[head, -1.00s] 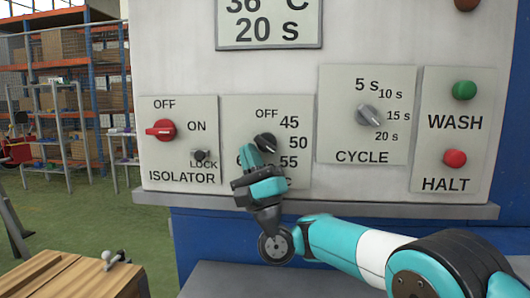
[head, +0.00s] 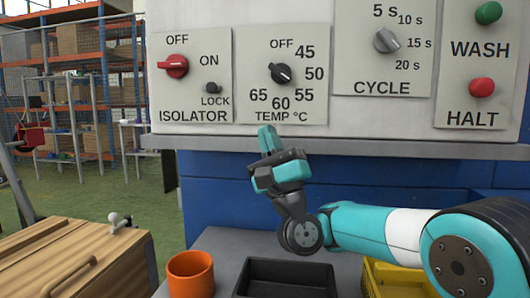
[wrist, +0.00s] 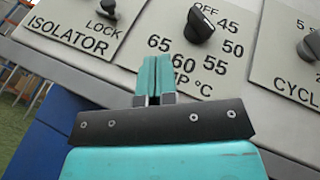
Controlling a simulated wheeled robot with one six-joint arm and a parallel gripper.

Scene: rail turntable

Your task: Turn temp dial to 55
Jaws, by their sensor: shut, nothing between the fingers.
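The temp dial (head: 280,73) is a black knob on a pale plate marked OFF, 45, 50, 55, 60, 65; it also shows in the wrist view (wrist: 200,25). In the head view its pale mark points to the lower right, on the 50 to 55 side; I cannot tell if it sits exactly on 55. My gripper (head: 268,131) is below the plate in the head view, apart from the dial, with its teal fingers together and empty. In the wrist view the closed fingers (wrist: 154,66) show at lower left of the dial, over the plate's lower edge.
The red isolator switch (head: 173,66) and lock knob (head: 212,87) are left of the dial. The grey cycle knob (head: 387,40), green wash button (head: 488,13) and red halt button (head: 482,87) are right. An orange cup (head: 190,275), black tray (head: 287,265) and yellow bin (head: 388,277) stand below.

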